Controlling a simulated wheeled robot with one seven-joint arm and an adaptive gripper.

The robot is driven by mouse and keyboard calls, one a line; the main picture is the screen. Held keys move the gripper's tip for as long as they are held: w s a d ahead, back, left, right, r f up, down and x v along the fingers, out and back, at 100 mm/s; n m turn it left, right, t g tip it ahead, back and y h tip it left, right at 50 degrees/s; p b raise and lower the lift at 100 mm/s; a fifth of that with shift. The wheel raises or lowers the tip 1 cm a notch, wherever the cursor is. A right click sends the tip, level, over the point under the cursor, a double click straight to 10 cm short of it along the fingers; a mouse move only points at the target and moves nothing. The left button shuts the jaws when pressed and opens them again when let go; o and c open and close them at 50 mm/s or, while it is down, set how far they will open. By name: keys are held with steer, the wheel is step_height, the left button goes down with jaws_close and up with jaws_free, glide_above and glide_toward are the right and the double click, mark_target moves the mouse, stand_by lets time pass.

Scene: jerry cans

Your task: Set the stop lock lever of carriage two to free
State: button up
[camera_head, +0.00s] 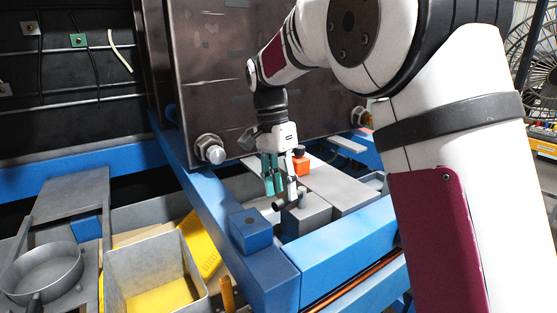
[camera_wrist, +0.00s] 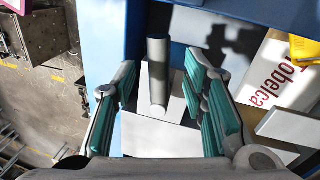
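A grey cylindrical lever (camera_head: 287,200) lies on a grey block (camera_head: 305,216) beside the blue frame. It shows in the wrist view as a grey rod (camera_wrist: 158,72), running up the picture over a pale block (camera_wrist: 150,136). No marking tells me which carriage it belongs to or which setting it has. My gripper (camera_head: 274,186) points down at the lever, with its teal finger pads close to it. In the wrist view my gripper (camera_wrist: 160,88) is open, with the rod between the two fingers and gaps on both sides. I cannot tell whether a fingertip touches the block.
A large dark metal panel (camera_head: 255,75) with bolts stands right behind my gripper. A blue beam (camera_head: 345,245) runs in front. An orange part (camera_head: 301,165) with a black knob sits just right of my gripper.

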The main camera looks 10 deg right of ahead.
step_height(320, 180, up, 10)
steer(key=w+a, duration=0.1)
steer(key=shift+w, duration=0.35)
steer(key=s+d+r+n+t+y, duration=0.1)
steer(key=s+d+r+n+t, duration=0.15)
steer(key=s, duration=0.45)
steer(key=s+d+r+n+t, duration=0.1)
steer(key=s+d+n, duration=0.2)
steer(key=s, duration=0.4)
steer(key=s+d+f+n+t, duration=0.1)
steer(key=s+f+n+t, duration=0.1)
steer(key=s, duration=0.5)
steer(key=s+d+f+n+t, duration=0.1)
steer(key=s+f+n+t, duration=0.1)
steer(key=s+f+n, duration=0.2)
steer(key=s+f, duration=0.3)
steer(key=shift+s+d, duration=0.2)
steer(key=shift+s, duration=0.2)
